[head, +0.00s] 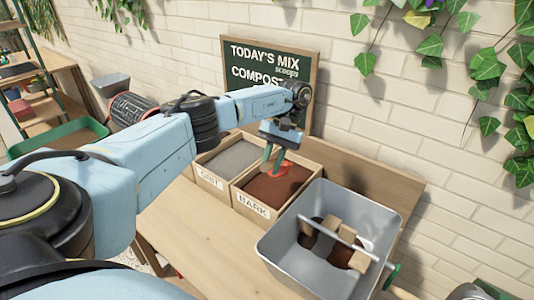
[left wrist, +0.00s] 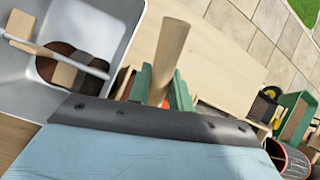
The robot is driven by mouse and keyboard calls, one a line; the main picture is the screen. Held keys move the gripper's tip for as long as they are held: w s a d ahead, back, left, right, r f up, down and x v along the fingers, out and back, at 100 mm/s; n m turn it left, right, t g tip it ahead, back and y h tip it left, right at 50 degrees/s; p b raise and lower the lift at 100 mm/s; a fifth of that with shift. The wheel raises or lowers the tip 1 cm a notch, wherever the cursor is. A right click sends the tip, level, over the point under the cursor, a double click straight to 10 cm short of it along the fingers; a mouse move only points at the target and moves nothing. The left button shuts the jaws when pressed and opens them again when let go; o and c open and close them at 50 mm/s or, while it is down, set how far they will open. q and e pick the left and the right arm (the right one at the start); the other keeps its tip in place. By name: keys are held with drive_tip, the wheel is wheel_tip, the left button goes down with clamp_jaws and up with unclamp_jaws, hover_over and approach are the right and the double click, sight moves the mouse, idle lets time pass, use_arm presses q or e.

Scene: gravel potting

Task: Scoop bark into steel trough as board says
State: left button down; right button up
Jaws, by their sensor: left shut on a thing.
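My left gripper (head: 281,142) is over the bark bin (head: 250,211), pointing down, with its green fingers shut on a wooden handle (left wrist: 168,60). My right gripper is not seen.
A grit bin (head: 211,181) with grey fill stands left of the bark. A grey bar (head: 333,233) and wooden blocks lie across the trough's inside. A small green object (head: 392,277) is at its right side. The wooden bench in front of the bins is clear.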

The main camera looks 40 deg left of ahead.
use_arm(q)
drive_tip(key=shift+s+a, duration=0.2)
drive_tip(key=shift+a, duration=0.3)
wheel_tip(320, 180, down, 2)
drive_tip(key=shift+f+h+b, duration=0.25)
drive_tip(key=shift+h+b, duration=0.05)
drive_tip(key=shift+b, duration=0.8)
drive_tip(key=shift+t, duration=0.4)
drive_tip(key=f+b, duration=0.3)
drive_tip(key=b, duration=0.1)
drive_tip(key=w+f+b, duration=0.1)
drive_tip(key=f+b, duration=0.3)
drive_tip(key=w+a+f+b, duration=0.1)
drive_tip(key=f+b, duration=0.3)
drive_tip(key=shift+w+a+f+y, duration=0.1)
drive_tip(key=shift+w+a+y, duration=0.15)
drive_tip(key=shift+y, duration=0.15)
wheel_tip(320, 180, up, 7)
drive_tip(key=s+d+t+y+p, duration=0.1)
drive_tip(key=t+p, duration=0.4)
drive_tip(key=p, duration=0.6)
drive_tip(key=shift+s+n+t+y, duration=0.35)
drive_tip(key=shift+s+y, duration=0.2)
drive_tip(key=shift+y, duration=0.35)
